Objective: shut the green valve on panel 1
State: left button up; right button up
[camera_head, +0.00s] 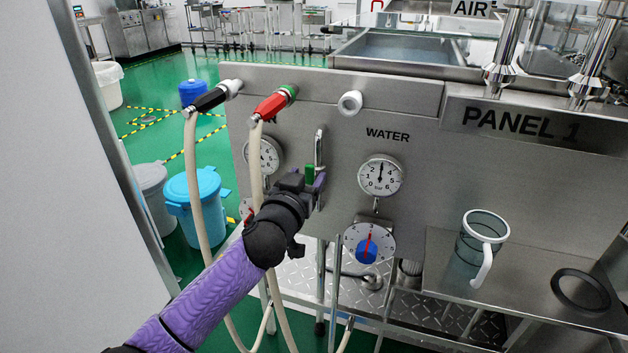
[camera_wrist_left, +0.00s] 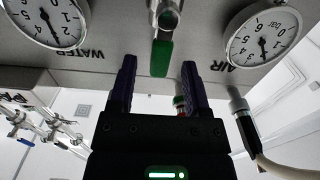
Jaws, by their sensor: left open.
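The green valve handle (camera_head: 309,174) is on the steel front of panel 1, between the AIR and WATER gauges, below a vertical metal pipe (camera_head: 319,147). My left gripper (camera_head: 312,189) is at the handle and partly hides it in the head view. In the left wrist view the green handle (camera_wrist_left: 161,60) shows between the two open fingertips (camera_wrist_left: 159,66), with a gap on each side. My right gripper is not in view.
Two pale hoses hang by my left arm, from a black connector (camera_head: 210,98) and a red connector (camera_head: 271,104). The WATER gauge (camera_head: 380,175) and a dial with a blue knob (camera_head: 367,251) are to the right. A clear pitcher (camera_head: 469,247) stands on the steel shelf (camera_head: 520,292).

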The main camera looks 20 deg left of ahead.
pick_arm(q)
jog(key=shift+w+b, duration=0.3)
jog(key=shift+w, duration=0.85)
grip_shut()
